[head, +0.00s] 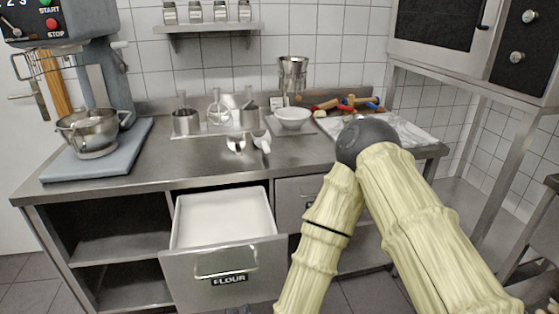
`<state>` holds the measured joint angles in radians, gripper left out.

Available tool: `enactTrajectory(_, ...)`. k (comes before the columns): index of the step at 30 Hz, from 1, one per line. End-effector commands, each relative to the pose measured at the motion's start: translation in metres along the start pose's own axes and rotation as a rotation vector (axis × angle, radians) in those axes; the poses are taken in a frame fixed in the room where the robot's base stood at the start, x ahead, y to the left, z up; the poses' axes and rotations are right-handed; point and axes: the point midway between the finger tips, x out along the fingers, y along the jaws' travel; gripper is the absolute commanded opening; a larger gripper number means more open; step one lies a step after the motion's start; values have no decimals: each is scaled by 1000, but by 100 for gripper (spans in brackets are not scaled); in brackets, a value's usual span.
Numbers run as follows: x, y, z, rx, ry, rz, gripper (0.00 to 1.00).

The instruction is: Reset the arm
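My arm is at the right of the head view, with pale, bamboo-like links (415,215) that meet at a dark rounded joint (367,138). From that joint one link runs down and slightly left and leaves the picture at the bottom edge. My gripper is not in view, so I cannot see its fingers or whether it holds anything.
An open drawer labelled FLOUR (222,272) juts out left of my arm, with white inside. The steel counter (180,160) holds a mixer bowl (95,132), a white bowl (293,117), metal containers and scoops. An oven (480,45) stands upper right.

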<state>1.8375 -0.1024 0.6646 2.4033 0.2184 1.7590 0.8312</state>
Motion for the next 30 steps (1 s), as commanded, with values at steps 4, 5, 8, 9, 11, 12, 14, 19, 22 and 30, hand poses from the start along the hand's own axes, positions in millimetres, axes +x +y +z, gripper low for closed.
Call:
enactTrajectory(4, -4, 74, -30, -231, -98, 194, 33)
enactTrajectory(5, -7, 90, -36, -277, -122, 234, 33)
enactTrajectory(8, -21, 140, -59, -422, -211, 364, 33)
enactTrajectory(9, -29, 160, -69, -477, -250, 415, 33)
enactTrajectory(11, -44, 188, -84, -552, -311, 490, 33)
enactTrajectory(12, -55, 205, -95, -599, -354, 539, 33)
enactTrajectory(14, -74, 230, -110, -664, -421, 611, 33)
enactTrajectory(19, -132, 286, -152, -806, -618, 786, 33)
enactTrajectory(22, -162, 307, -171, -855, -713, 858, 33)
enactTrajectory(30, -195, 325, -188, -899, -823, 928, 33)
